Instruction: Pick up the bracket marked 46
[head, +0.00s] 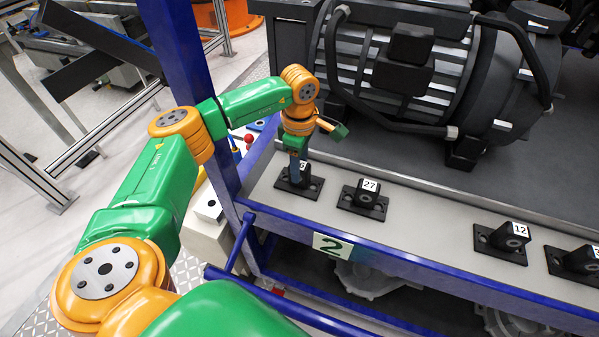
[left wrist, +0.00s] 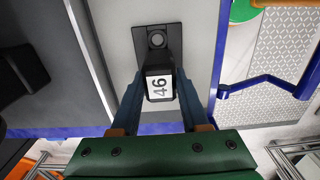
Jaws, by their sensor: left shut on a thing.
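The bracket marked 46 (left wrist: 157,48) is a black block on a flat plate with a white label, seen in the left wrist view between my fingers. In the head view this bracket (head: 311,187) stands at the left end of the grey shelf (head: 330,227), its label mostly hidden by my gripper. My left gripper (head: 297,172) points down onto it; its blue fingers (left wrist: 159,95) are shut on the block's sides. The plate appears to rest on the shelf. My right gripper is not in view.
A bracket marked 27 (head: 364,198) stands just right of the held one. A bracket marked 12 (head: 502,242) and another bracket (head: 574,263) stand farther right. A blue post (head: 183,62) rises close to my left arm. A large dark motor (head: 415,75) stands behind the shelf.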

